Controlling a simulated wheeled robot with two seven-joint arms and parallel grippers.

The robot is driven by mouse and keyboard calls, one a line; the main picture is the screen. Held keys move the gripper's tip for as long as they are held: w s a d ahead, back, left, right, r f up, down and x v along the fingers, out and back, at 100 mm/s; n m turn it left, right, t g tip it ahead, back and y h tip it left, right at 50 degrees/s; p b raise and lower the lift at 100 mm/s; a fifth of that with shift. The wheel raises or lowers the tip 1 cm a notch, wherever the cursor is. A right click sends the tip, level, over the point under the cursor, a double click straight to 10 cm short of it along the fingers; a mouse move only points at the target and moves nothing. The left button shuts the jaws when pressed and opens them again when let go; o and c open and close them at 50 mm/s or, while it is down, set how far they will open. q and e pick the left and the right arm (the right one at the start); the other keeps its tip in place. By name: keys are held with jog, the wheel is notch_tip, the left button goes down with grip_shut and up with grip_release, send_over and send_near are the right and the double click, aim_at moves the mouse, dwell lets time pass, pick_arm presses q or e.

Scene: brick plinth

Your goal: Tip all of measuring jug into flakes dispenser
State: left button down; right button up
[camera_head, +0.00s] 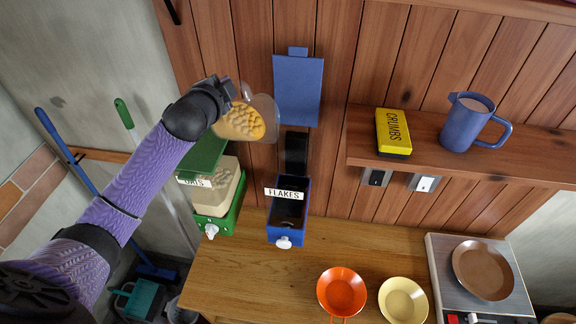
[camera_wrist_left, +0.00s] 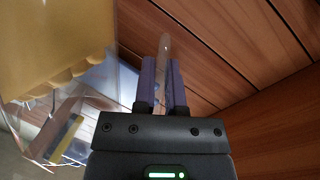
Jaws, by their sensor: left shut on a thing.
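The clear measuring jug (camera_head: 263,108) holds a heap of yellow-orange flakes. My left gripper (camera_head: 232,90) is shut on its handle, which shows between the fingers in the left wrist view (camera_wrist_left: 165,75). The jug is off the counter, above and left of the blue flakes dispenser (camera_head: 288,238). How far the jug tilts is hard to tell. The dispenser stands on the counter with a FLAKES label; its top is open and its inside looks dark. A blue lid panel (camera_head: 298,92) stands up behind it. My right gripper is not in view.
A green oats dispenser (camera_head: 220,218) stands left of the flakes dispenser. A shelf (camera_head: 365,150) at right carries a yellow CRUMBS box (camera_head: 393,132) and a blue pitcher (camera_head: 466,122). Orange (camera_head: 341,290) and cream (camera_head: 402,300) bowls sit on the counter, with a pan (camera_head: 482,270) further right.

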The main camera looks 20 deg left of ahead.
aim_at(252, 96)
pick_arm(q)
jog(key=shift+s+d+m+t+y+b, duration=0.1)
jog(key=shift+d+m+t+y+b, duration=0.2)
jog(key=shift+d+m+b, duration=0.5)
jog(key=d+f+b, duration=0.1)
jog(key=b, duration=0.1)
jog(key=d+m+b, duration=0.1)
jog(key=d, duration=0.1)
jog(key=shift+s+f+b, duration=0.2)
jog(key=shift+f+b, duration=0.2)
jog(key=shift+d+r+t+y+p, duration=0.25)
jog(key=shift+r+t+y+p, duration=0.05)
jog(key=shift+r+p, duration=0.1)
jog(key=shift+s+d+r+m, duration=0.1)
jog(key=shift+d+r+m, duration=0.3)
jog(key=shift+d+m, duration=0.35)
jog(key=shift+s+d+r+m+t+y+p, duration=0.15)
jog(key=shift+d+r+m+t, duration=0.1)
jog(key=shift+d+m, duration=0.3)
jog(key=shift+d+r+m+t+y+p, duration=0.1)
jog(key=shift+d+m+t+p, duration=0.2)
jog(key=shift+d, duration=0.4)
jog(key=shift+s+d+r+m+t+y+p, duration=0.1)
jog(key=shift+d+r+m+t, duration=0.1)
jog(key=shift+d+m, duration=0.4)
jog(key=shift+d, duration=0.25)
jog(key=shift+s+d+r+m+t, duration=0.15)
jog(key=shift+d+m+t, duration=0.3)
jog(key=shift+d+m, duration=0.55)
